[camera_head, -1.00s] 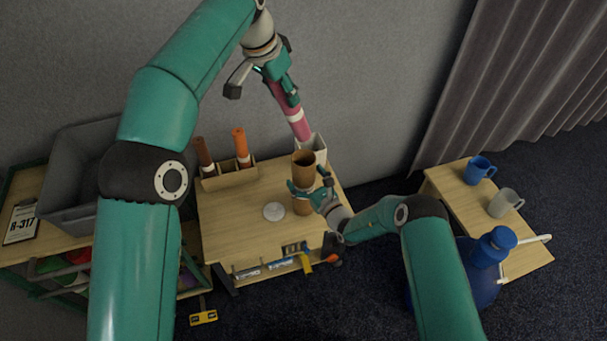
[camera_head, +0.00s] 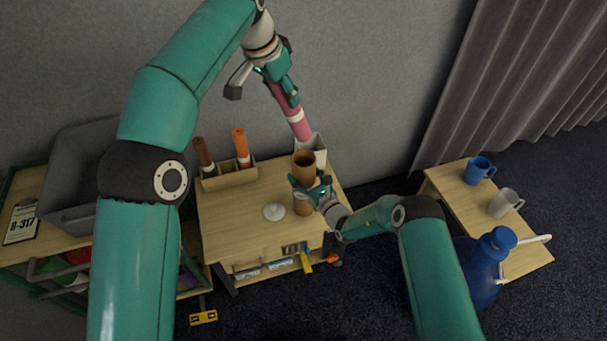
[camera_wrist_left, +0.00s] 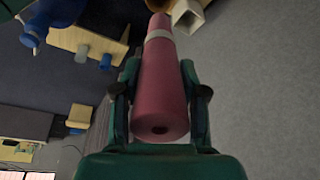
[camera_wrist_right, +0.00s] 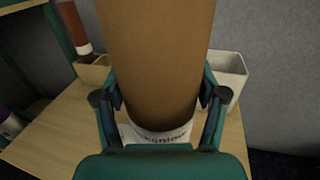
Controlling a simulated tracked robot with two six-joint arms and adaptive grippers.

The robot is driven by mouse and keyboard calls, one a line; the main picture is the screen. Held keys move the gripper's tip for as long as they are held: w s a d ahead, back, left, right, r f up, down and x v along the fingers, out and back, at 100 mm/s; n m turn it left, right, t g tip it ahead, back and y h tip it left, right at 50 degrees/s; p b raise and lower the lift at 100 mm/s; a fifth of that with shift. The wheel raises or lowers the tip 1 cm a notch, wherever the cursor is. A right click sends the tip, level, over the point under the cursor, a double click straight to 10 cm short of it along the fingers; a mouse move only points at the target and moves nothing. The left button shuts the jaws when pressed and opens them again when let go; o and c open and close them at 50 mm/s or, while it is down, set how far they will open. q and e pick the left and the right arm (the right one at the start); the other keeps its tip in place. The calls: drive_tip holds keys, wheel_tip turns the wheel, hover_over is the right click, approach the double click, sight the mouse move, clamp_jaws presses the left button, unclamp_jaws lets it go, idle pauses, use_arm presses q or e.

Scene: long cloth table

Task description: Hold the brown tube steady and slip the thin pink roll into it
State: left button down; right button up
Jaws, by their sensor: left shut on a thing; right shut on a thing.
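The thin pink roll (camera_head: 298,121) has a pale band and hangs tilted above the table's back. My left gripper (camera_head: 282,88) is shut on its upper part; the roll also fills the middle of the left wrist view (camera_wrist_left: 160,95). The brown tube (camera_head: 303,165) stands upright on the table with its open top facing up. My right gripper (camera_head: 311,190) is shut around it at mid height; the tube also shows large in the right wrist view (camera_wrist_right: 155,60). The roll's lower end is behind and above the tube, apart from it, near a white square holder (camera_head: 313,146).
A wooden holder (camera_head: 230,177) with a dark brown roll (camera_head: 203,153) and an orange roll (camera_head: 241,147) stands left. A white disc (camera_head: 274,212) lies left of the tube. A side table (camera_head: 520,240) with two mugs is at right.

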use_arm(q)
wheel_tip(320, 180, down, 12)
drive_tip(key=shift+r, duration=0.2)
drive_tip(key=c, duration=0.6)
unclamp_jaws()
drive_tip(key=shift+o, duration=0.2)
use_arm(e)
drive_tip(key=o, duration=1.3)
use_arm(q)
drive_tip(key=v, duration=1.1)
drive_tip(key=shift+r, duration=0.4)
drive_tip(key=shift+s+a, duration=0.1)
